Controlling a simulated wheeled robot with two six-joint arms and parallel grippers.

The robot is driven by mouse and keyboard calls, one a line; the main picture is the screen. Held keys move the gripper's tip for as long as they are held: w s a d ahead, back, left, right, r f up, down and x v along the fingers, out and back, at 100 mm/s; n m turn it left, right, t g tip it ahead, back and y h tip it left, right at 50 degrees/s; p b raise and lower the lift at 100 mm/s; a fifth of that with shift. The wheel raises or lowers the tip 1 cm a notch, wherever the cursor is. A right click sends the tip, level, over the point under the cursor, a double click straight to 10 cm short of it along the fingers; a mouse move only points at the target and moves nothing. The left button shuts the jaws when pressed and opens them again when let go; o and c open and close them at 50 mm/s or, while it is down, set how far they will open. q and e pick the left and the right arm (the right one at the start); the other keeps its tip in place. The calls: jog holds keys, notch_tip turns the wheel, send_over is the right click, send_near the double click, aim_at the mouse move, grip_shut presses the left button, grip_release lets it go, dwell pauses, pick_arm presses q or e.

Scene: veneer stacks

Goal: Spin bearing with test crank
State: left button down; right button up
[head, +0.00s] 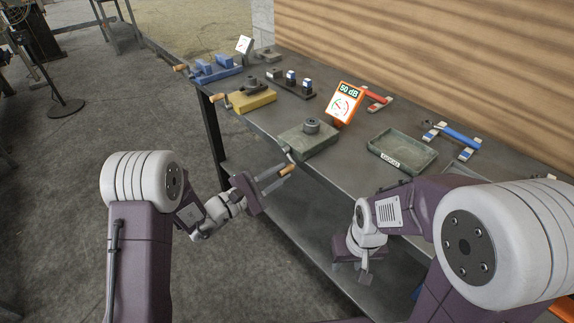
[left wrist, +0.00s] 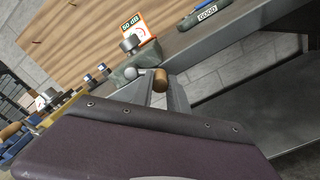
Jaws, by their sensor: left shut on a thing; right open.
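A green test block (head: 308,142) stands near the table's front edge with a round grey bearing (head: 312,125) on top. Both also show in the left wrist view, the block (left wrist: 122,75) and the bearing (left wrist: 132,41). A crank (head: 287,153) comes off the block's front side. My left gripper (head: 277,176) is shut on the crank's wooden handle (left wrist: 160,80), which shows between its fingers in the left wrist view. My right gripper (head: 364,268) is open and empty, in front of the table and apart from the block.
An orange meter (head: 342,101) reading 50 dB stands behind the block. A green tray (head: 413,169) labelled GOOD lies to the right. A yellow block (head: 251,100) and blue fixture (head: 215,74) stand at left. Red (head: 376,98) and blue (head: 458,137) tools lie at the back.

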pick_arm(q)
jog(key=shift+w+a+f+b, duration=0.15)
jog(key=shift+f+b, duration=0.05)
jog(key=shift+f, duration=0.25)
jog(key=shift+w+a+f+b, duration=0.15)
jog(key=shift+f+b, duration=0.05)
jog(key=shift+f, duration=0.2)
jog(key=c, duration=1.3)
grip_release()
jog(key=shift+w+r, duration=0.2)
jog(key=shift+s, duration=0.1)
pick_arm(e)
jog(key=shift+f, duration=0.75)
pick_arm(q)
jog(key=v, duration=0.7)
jog(key=shift+b, duration=0.45)
pick_arm(e)
jog(key=shift+f, duration=0.65)
